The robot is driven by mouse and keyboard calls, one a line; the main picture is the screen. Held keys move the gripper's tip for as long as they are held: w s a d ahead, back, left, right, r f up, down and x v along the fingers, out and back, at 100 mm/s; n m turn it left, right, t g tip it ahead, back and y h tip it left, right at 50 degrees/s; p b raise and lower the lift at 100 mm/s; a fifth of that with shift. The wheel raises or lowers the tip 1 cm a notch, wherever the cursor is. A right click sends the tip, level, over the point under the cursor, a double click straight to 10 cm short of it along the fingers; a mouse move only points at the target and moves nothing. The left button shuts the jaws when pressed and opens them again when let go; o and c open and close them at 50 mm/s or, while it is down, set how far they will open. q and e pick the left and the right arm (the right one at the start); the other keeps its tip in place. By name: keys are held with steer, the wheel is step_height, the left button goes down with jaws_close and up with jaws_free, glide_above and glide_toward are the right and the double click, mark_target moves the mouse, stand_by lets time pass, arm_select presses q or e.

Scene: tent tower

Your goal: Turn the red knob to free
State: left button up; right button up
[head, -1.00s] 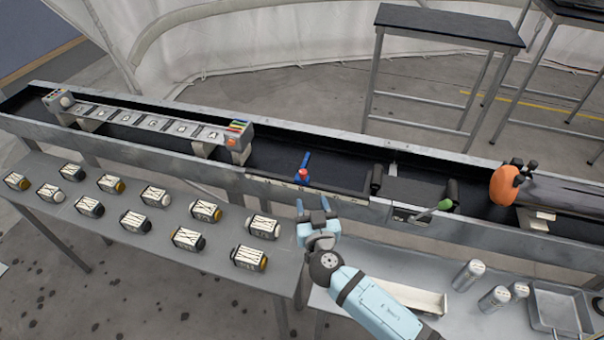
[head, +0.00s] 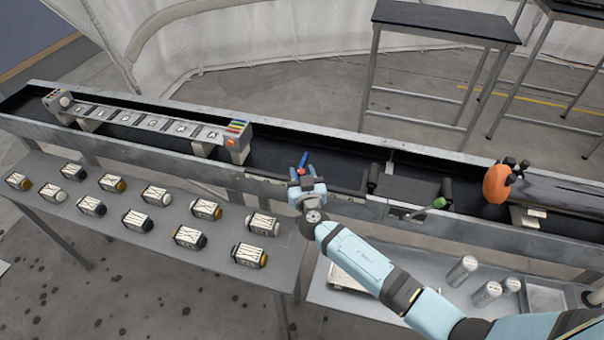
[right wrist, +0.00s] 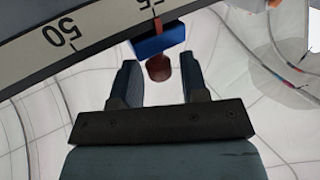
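The red knob (head: 301,171) sits on a blue slider (head: 304,159) at the near rail of the long trough. My right gripper (head: 302,181) is at the knob, partly covering it from the near side. In the right wrist view, the dark red knob (right wrist: 159,68) lies between the two spread fingers of my right gripper (right wrist: 160,78), with gaps visible on both sides. The blue slider block (right wrist: 158,43) is just beyond it, against a scale (right wrist: 100,28) with a red mark near 55. My left gripper is out of view.
A long panel (head: 150,122) with lettered tiles stands in the trough at left. Several labelled cylinders (head: 190,236) lie on the near table. A green-knobbed lever (head: 439,203) and an orange disc (head: 497,184) are to the right along the trough. Several canisters (head: 462,270) stand at lower right.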

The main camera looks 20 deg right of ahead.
jaws_close()
steer(key=shift+f+b, duration=0.15)
steer(key=shift+b, duration=0.2)
steer(key=n+y+b, duration=0.2)
steer(key=y+b, duration=0.1)
steer(key=shift+d+f+y, duration=0.1)
steer(key=shift+d+y, duration=0.1)
steer(key=shift+y, duration=0.1)
steer(key=shift+r+n+y+b, duration=0.2)
steer(key=shift+n+y+b, duration=0.15)
steer(key=shift+n+y, duration=0.2)
steer(key=shift+r+y, duration=0.1)
steer(key=shift+y, duration=0.15)
steer(key=shift+o, duration=1.3)
jaws_free()
